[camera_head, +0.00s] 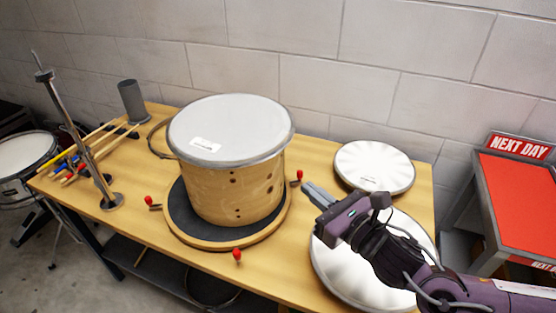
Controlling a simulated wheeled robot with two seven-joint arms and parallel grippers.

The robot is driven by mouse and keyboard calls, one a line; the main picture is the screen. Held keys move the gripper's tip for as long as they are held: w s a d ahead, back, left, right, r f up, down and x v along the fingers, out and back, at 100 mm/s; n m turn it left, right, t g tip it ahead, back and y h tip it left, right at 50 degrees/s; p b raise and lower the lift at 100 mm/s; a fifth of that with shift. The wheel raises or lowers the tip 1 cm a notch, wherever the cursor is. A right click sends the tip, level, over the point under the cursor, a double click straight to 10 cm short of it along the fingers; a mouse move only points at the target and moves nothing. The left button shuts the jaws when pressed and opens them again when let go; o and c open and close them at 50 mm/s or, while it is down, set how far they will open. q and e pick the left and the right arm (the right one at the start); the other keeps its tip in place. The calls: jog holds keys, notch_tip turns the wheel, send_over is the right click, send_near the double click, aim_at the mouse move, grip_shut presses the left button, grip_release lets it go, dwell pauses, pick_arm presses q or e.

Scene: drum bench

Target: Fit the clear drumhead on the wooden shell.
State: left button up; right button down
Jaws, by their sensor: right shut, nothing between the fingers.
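The wooden shell (232,188) stands upright on a round dark pad with a wooden rim (180,226). A pale grey-white drumhead (235,125) with a metal hoop and a small label lies over the top of the shell. I cannot tell whether this head is the clear one, or whether its hoop is fully seated all round. My right gripper (319,195) is shut and empty, just right of the shell and apart from it, with its fingers pointing toward the shell. My left gripper is not in view.
A white drumhead (374,165) lies at the back right of the bench (310,262). Another (340,268) lies partly under my right arm. Several red-knobbed clamps (237,254) surround the pad. A metal stand (85,150), drumsticks and a grey cylinder (132,101) occupy the left.

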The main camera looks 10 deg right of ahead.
aim_at(270, 157)
jog(key=p+x, duration=0.3)
jog(key=x, duration=0.7)
jog(key=shift+r+p, duration=0.1)
jog(key=shift+p, duration=0.25)
jog(key=shift+w+a, duration=0.25)
jog(key=shift+w, duration=0.25)
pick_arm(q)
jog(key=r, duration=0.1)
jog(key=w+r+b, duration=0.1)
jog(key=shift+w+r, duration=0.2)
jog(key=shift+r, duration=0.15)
pick_arm(e)
jog(key=shift+x, duration=1.1)
pick_arm(q)
jog(key=shift+b, duration=0.3)
pick_arm(e)
jog(key=shift+d+f, duration=0.1)
jog(key=shift+f, duration=0.15)
